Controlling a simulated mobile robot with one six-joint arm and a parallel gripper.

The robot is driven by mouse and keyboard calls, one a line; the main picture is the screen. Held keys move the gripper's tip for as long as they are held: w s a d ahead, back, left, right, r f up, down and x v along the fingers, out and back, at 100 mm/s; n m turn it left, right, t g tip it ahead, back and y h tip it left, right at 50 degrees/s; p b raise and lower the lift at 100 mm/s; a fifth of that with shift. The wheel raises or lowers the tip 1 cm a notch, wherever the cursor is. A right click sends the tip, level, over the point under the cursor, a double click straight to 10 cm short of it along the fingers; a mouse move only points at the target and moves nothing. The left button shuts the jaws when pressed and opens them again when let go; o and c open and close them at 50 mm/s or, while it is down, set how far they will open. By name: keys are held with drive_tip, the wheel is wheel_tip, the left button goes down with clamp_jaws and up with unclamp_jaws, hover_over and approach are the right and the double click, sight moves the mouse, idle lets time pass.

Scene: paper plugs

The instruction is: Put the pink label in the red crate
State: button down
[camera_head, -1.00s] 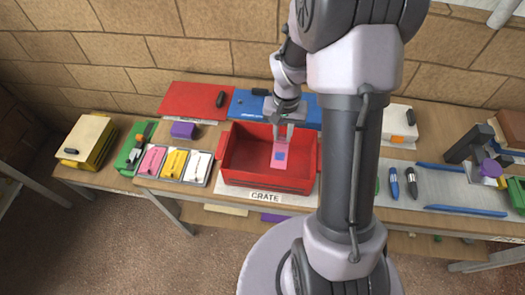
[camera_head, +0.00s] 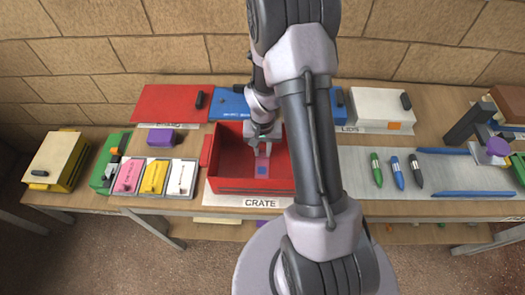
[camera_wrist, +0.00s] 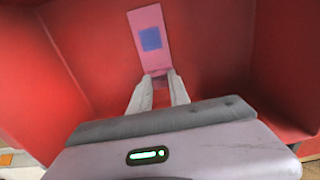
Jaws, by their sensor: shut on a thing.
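The red crate (camera_head: 222,183) stands on the table, with a "CRATE" sign at its front. The pink label (camera_head: 262,162) has a blue square on it and shows inside the crate's outline. My gripper (camera_head: 264,142) is over the crate with its fingers pointing down into it. In the wrist view, my gripper (camera_wrist: 160,78) is shut on the near end of the pink label (camera_wrist: 149,24). The red crate walls (camera_wrist: 205,40) surround the label there. I cannot tell whether the label touches the crate floor.
Green, blue and dark markers (camera_head: 397,173) lie to the right.

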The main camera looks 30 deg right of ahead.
drive_tip(key=c, duration=1.2)
unclamp_jaws()
drive_tip(key=shift+c, duration=0.2)
drive_tip(key=a+r+t+p, duration=0.1)
drive_tip(key=a+r+p, duration=0.1)
drive_tip(key=r, duration=0.9)
drive_tip(key=a+r+t+p, duration=0.1)
drive_tip(key=a+r+p, duration=0.15)
drive_tip(key=r, duration=0.95)
drive_tip(key=s+a+r+n+t+y, duration=0.2)
drive_tip(key=s+a+r+t, duration=0.1)
drive_tip(key=s+a+r, duration=0.9)
drive_tip(key=s+r, duration=0.1)
drive_tip(key=s, duration=0.2)
drive_tip(key=shift+r+t, duration=0.35)
drive_tip(key=shift+t, duration=0.05)
